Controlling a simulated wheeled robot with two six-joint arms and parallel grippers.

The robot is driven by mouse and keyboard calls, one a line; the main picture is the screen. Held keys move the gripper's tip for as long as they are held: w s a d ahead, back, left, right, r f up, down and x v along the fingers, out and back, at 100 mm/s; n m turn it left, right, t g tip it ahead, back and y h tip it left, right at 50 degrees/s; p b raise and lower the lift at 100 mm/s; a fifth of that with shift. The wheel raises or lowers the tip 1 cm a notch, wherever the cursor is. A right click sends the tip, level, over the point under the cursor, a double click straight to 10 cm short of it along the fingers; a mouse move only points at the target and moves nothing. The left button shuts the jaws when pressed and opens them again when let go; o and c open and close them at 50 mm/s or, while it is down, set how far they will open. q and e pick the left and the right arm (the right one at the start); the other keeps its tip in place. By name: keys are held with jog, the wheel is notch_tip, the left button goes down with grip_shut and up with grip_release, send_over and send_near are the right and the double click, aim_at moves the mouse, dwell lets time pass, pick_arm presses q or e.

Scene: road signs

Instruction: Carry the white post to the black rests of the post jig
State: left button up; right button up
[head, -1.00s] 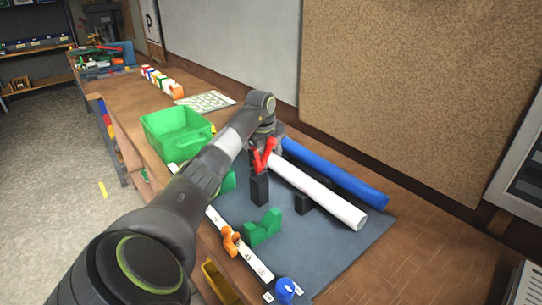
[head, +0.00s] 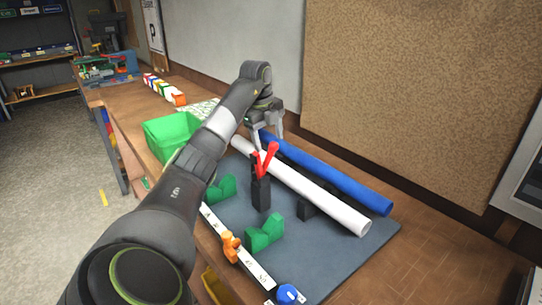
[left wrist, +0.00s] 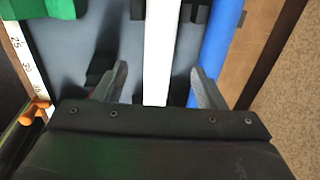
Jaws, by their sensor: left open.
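The white post (head: 325,200) lies slanting across the grey mat, its near end toward the lower right. A black rest (head: 307,208) is under or against it; contact is not clear. Another black block (head: 260,192) with a red clamp (head: 265,162) stands in front of the post. My left gripper (head: 268,132) is open above the post's far part. In the left wrist view the white post (left wrist: 159,50) runs between my spread fingers (left wrist: 160,88), touching neither visibly. Black pieces (left wrist: 138,10) flank it farther along. My right gripper is not in view.
A blue post (head: 340,180) lies parallel behind the white one. Green V-shaped blocks (head: 265,233) and a white ruler strip (head: 238,250) with an orange stop (head: 230,246) are in front. A green bin (head: 172,135) stands at left. The table's right end is clear.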

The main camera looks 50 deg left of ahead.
pick_arm(q)
jog(key=r, duration=0.2)
jog(key=shift+s+r, duration=0.25)
jog(key=shift+r, duration=0.15)
